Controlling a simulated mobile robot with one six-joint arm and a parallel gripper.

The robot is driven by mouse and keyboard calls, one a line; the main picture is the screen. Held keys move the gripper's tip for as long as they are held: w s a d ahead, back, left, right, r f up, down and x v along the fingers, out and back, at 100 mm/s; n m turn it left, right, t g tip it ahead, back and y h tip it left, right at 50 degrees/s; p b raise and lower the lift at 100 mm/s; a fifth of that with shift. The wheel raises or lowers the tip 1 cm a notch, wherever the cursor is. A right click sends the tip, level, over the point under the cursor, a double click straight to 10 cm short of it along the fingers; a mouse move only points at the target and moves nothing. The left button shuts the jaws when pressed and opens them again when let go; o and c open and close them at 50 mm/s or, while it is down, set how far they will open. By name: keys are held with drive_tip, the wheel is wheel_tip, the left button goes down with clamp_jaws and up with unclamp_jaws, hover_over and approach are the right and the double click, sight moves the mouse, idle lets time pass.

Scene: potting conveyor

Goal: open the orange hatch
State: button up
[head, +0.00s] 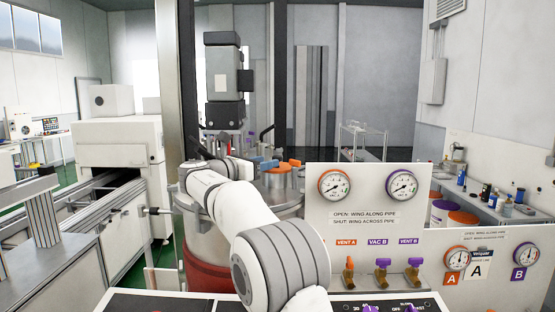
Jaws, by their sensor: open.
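An orange round cover (279,169), which looks like the orange hatch, lies on top of the large metal vessel (283,192), right of centre. It looks flat on the lid, with small orange parts at its upper edge. My arm reaches up from the bottom middle and partly hides the vessel. My gripper (197,145), dark and small in the view, is at the left of the vessel top, apart from the orange cover. It is open and I see nothing in it. A blue fitting (262,162) sits on the lid left of the orange cover.
A white gauge panel (367,209) with orange and purple valve wings (382,264) stands in front of the vessel's right side. A tall dark-topped machine (223,85) and posts rise behind the lid. A conveyor (75,215) runs at left.

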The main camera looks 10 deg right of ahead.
drive_tip(key=p+x, duration=0.1)
drive_tip(key=x, duration=0.4)
drive_tip(key=shift+w+d, duration=0.15)
drive_tip(key=shift+d, duration=0.05)
clamp_jaws()
idle(0.3)
